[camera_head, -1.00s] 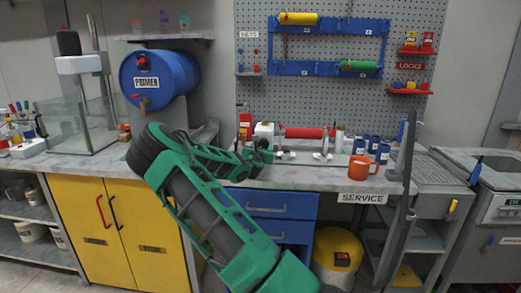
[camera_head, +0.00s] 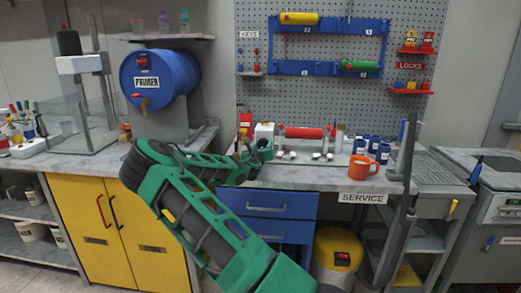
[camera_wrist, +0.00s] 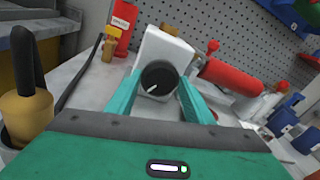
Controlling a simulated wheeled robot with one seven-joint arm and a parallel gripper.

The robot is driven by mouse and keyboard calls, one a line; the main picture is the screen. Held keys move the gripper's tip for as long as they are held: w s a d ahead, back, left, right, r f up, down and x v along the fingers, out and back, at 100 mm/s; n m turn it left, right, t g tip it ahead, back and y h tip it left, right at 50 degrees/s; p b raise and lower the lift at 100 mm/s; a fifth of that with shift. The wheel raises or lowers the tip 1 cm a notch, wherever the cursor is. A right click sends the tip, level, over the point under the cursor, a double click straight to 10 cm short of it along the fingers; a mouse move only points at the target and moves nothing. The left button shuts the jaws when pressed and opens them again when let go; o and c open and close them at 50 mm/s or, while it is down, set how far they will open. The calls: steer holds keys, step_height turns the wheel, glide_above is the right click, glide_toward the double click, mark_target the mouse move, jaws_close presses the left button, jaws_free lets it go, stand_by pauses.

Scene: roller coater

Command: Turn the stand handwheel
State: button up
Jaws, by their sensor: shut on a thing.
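The handwheel (camera_wrist: 158,76) is a dark round knob with a white mark on its face, at the near end of a white block (camera_wrist: 165,48). The block also shows in the head view (camera_head: 264,131), beside a red roller (camera_head: 303,132) on the bench; the roller is right of the block in the wrist view (camera_wrist: 230,78). My gripper (camera_wrist: 159,92) has its two green fingers on either side of the knob, shut on it. In the head view my gripper (camera_head: 262,151) is at the block's near side and hides the handwheel.
An orange mug (camera_head: 362,167) and several blue cups (camera_head: 373,145) stand to the right on the bench. A blue primer drum (camera_head: 160,77) is at the left. In the wrist view a yellow-brown rounded thing with a dark handle (camera_wrist: 27,110) is close at left.

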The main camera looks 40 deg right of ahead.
steer(key=shift+w+a+f, duration=0.1)
steer(key=shift+a+f, duration=0.1)
steer(key=shift+f, duration=0.1)
steer(key=o, duration=1)
steer(key=shift+o, duration=0.2)
steer(key=shift+d+r, duration=0.1)
steer(key=shift+r, duration=0.05)
steer(key=v, duration=1)
steer(key=shift+s+a, duration=0.2)
steer(key=shift+a, duration=0.15)
